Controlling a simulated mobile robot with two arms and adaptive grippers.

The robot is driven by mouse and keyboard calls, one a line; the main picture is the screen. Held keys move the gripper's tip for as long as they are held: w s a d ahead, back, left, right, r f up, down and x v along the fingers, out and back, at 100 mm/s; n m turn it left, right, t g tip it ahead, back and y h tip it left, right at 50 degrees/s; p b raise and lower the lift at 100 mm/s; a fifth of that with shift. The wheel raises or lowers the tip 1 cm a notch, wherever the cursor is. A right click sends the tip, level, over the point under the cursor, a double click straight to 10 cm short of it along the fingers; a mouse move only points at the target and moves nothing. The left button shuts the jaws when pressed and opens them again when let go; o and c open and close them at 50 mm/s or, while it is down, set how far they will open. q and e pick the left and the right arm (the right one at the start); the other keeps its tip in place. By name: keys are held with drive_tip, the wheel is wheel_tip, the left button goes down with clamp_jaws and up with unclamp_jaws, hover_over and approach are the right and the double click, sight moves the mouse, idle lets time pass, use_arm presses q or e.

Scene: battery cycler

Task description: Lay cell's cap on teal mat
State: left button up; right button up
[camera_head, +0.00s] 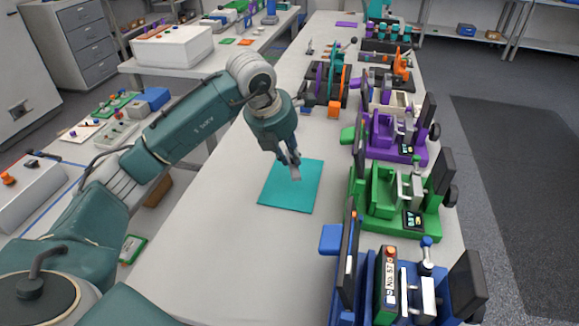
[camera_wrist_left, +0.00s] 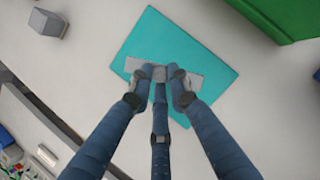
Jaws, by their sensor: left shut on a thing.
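The teal mat (camera_head: 308,193) lies flat on the pale bench, and it also fills the middle of the left wrist view (camera_wrist_left: 150,35). My left gripper (camera_head: 290,161) is over the mat's far part, pointing down. In the left wrist view its fingers (camera_wrist_left: 160,76) are shut on a flat grey piece, the cap (camera_wrist_left: 190,79), which shows in front of the mat. The cap (camera_head: 296,175) shows small below the fingers in the head view. I cannot tell whether it touches the mat. A labelled cell (camera_head: 388,285) stands in the blue fixture. My right gripper is not in view.
Blue (camera_head: 365,290), green (camera_head: 385,195) and purple (camera_head: 385,140) fixtures line the bench's right side. Black and orange equipment (camera_head: 330,80) stands beyond the mat. A small grey block (camera_wrist_left: 48,22) shows in the left wrist view. The bench in front of the mat is clear.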

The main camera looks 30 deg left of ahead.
sight(290, 168)
use_arm(q)
drive_tip(key=shift+f, duration=2.45)
drive_tip(key=o, duration=0.9)
drive_tip(key=shift+c, duration=0.2)
drive_tip(key=shift+r, duration=0.2)
drive_tip(key=v, duration=1.2)
drive_tip(key=shift+b, duration=0.4)
